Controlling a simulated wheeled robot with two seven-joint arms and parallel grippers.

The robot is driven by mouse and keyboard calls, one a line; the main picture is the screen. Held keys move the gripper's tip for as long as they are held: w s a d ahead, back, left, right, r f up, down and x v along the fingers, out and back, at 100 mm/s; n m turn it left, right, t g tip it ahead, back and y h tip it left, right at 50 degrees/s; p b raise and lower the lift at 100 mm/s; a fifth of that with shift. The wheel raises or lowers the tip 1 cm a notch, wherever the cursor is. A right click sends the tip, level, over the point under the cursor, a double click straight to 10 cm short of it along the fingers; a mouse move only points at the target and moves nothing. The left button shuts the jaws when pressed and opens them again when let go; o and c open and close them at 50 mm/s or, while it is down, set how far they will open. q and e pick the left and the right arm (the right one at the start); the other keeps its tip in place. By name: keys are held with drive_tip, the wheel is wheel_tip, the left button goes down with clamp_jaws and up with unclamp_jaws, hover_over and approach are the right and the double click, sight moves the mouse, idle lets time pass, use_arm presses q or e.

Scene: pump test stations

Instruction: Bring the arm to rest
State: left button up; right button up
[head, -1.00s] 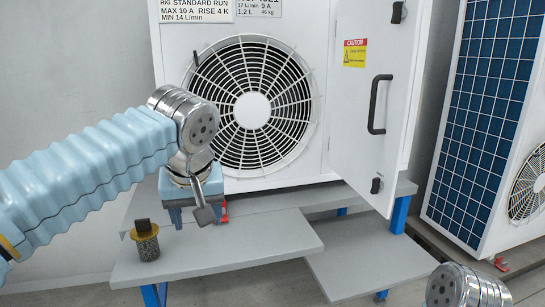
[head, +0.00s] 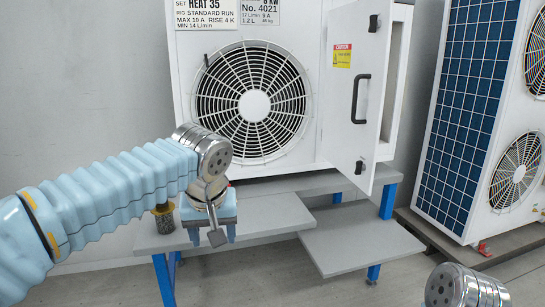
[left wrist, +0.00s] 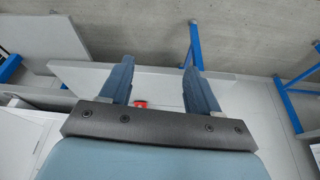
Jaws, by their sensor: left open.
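My left arm comes in from the left of the head view. Its gripper (head: 211,235) points down over the front of the grey step below the white unit. In the left wrist view the two blue fingers (left wrist: 157,75) stand wide apart with nothing between them. A small red piece (left wrist: 140,104) shows low between them, beyond the gripper's base. Only a round metal joint of my right arm shows at the bottom right of the head view; its gripper is out of the picture.
The white unit (head: 310,100) has a round fan grille (head: 254,106) and an open door (head: 362,90) with a black handle. A dark knurled cylinder (head: 165,222) stands on the left step (head: 265,212), partly behind my arm. A lower step (head: 360,245) is bare. A blue-panelled unit (head: 470,110) stands right.

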use_arm(q)
drive_tip(key=d+f+m+g+h+p, duration=0.2)
drive_tip(key=d+f+g+h+p, duration=0.1)
drive_tip(key=f, duration=2.8)
drive_tip(key=s+a+f+n+h+p, duration=0.1)
drive_tip(key=s+a+f+p, duration=0.2)
drive_tip(key=s+f, duration=1.1)
drive_tip(key=s, duration=0.4)
drive_tip(key=shift+s+f+n+h, duration=0.2)
drive_tip(key=shift+f+n+h, duration=0.2)
